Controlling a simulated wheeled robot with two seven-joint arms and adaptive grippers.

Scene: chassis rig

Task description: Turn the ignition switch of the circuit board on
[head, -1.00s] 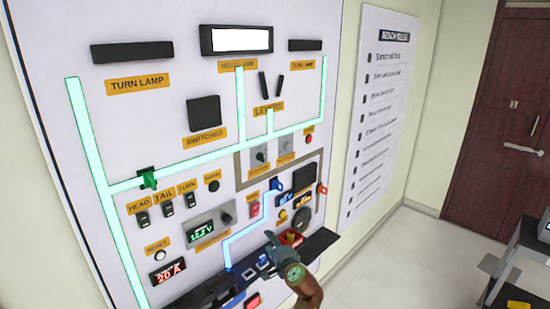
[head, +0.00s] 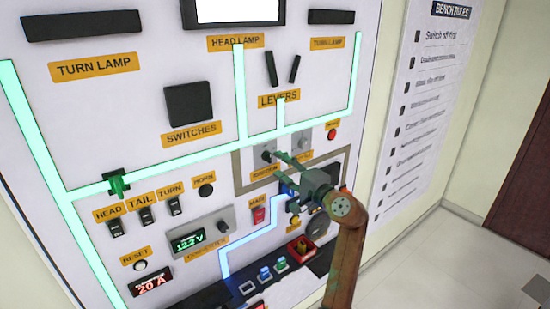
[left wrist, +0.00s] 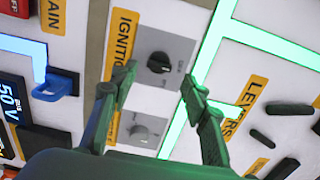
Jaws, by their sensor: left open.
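The ignition switch (head: 267,156) is a black rotary knob on a grey plate in the middle of the board, above the yellow IGNITION label. In the left wrist view the knob (left wrist: 159,62) shows clearly, with a small pale mark on its right side; the plate's lettering is too small to read surely. My left gripper (head: 280,167) is in front of the board, just right of and below the knob. In the left wrist view its open fingers (left wrist: 158,76) lie either side of the knob, apparently not touching it. My right gripper is not in view.
A second grey knob plate (left wrist: 140,131) adjoins the ignition plate. A blue switch (left wrist: 52,88) and a red main switch (head: 258,215) are nearby. Black levers (head: 282,68) stick out above. A dark shelf (head: 210,298) runs along the board's bottom.

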